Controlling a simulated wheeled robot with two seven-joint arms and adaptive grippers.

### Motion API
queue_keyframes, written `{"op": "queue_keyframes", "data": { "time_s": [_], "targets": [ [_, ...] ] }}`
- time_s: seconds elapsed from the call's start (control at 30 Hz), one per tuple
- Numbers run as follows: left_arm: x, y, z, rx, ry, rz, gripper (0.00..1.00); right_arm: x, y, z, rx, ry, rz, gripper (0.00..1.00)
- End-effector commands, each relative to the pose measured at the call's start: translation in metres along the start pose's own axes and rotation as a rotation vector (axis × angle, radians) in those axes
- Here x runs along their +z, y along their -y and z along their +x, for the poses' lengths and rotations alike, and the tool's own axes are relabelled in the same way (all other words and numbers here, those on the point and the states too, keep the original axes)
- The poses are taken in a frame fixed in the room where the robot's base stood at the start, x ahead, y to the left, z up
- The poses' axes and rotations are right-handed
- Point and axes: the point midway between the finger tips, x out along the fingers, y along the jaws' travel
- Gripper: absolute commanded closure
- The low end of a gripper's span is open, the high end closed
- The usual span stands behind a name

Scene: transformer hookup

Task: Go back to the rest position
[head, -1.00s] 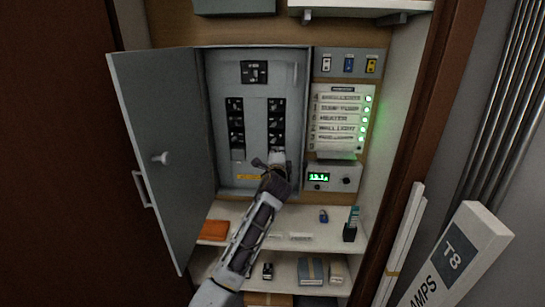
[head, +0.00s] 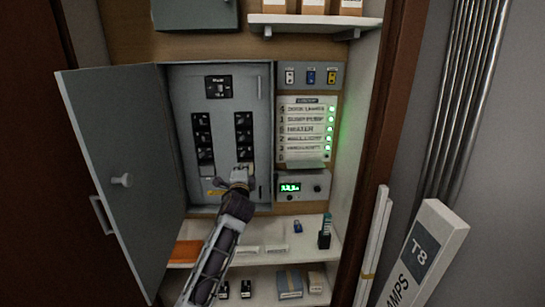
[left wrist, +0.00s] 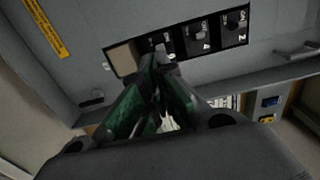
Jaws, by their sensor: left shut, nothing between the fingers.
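My left gripper (head: 241,174) is in front of the lower part of the open breaker panel (head: 222,92), by the bottom of its right breaker column (head: 244,136). In the left wrist view its fingers (left wrist: 158,62) are shut and empty, close to the panel face beside a pale blank square (left wrist: 123,58) and black breakers (left wrist: 200,40). I cannot tell whether the fingertips touch the panel. My right gripper is not in view.
The grey panel door (head: 125,180) stands open on the left. A label list with green lights (head: 308,130) and a lit meter (head: 303,187) are on the right. Below are shelves with an orange item (head: 186,251) and small boxes. A T8 lamp box (head: 425,252) leans at lower right.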

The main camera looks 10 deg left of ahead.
Motion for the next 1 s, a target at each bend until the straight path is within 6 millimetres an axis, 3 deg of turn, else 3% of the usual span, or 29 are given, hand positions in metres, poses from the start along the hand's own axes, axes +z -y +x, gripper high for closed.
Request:
{"op": "queue_keyframes", "data": {
  "time_s": [0.17, 0.37, 0.67, 1.0],
  "targets": [
    [-0.002, -0.014, 0.002, 0.02, -0.006, -0.008, 1.0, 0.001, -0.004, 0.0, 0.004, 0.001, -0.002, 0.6],
    [-0.008, -0.072, 0.005, 0.103, -0.028, -0.044, 1.0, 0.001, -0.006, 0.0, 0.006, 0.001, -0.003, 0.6],
    [-0.015, -0.207, -0.005, 0.295, -0.057, -0.143, 1.0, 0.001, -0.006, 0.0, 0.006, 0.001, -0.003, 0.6],
    [-0.01, -0.35, -0.045, 0.503, -0.048, -0.265, 1.0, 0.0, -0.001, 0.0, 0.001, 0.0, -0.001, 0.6]
  ]
}}
